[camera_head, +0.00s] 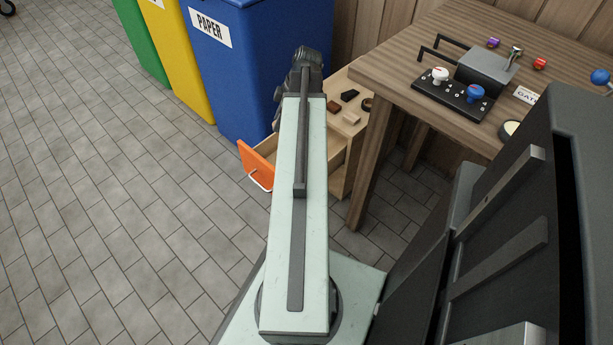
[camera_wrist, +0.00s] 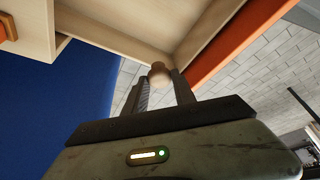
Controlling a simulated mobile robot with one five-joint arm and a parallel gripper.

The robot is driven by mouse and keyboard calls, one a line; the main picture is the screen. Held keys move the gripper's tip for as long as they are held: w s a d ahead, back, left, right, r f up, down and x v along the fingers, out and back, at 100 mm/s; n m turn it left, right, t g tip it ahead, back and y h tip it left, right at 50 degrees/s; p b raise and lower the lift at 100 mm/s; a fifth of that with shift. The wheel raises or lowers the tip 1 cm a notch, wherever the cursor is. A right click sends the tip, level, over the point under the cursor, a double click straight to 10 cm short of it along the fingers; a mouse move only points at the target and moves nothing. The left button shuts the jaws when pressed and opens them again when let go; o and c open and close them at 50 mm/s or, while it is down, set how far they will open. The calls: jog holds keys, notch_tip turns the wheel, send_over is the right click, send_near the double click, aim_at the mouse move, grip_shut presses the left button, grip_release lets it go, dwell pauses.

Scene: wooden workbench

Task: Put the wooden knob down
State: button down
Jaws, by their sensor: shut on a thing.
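A blue paper bin (camera_head: 240,75) stands close on the left. The workbench (camera_head: 400,75) with a control panel (camera_head: 450,100) is on the right. Tiled floor at left is clear.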

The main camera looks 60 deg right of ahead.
notch_tip(320, 180, down, 6)
jog(key=b, duration=0.3)
jog(key=shift+f+b, duration=0.2)
jog(key=shift+b, duration=0.15)
notch_tip(320, 180, down, 10)
jog(key=b, duration=1)
jog(key=shift+w+f, duration=0.1)
jog(key=shift+f, duration=0.05)
jog(key=shift+r, duration=0.2)
jog(key=shift+f, duration=0.15)
jog(key=c, duration=1)
grip_release()
jog(key=shift+r+p, duration=0.35)
jog(key=shift+r, duration=0.05)
jog(key=p+v, duration=1)
jog(key=v, duration=0.1)
jog(key=shift+d+r, duration=0.2)
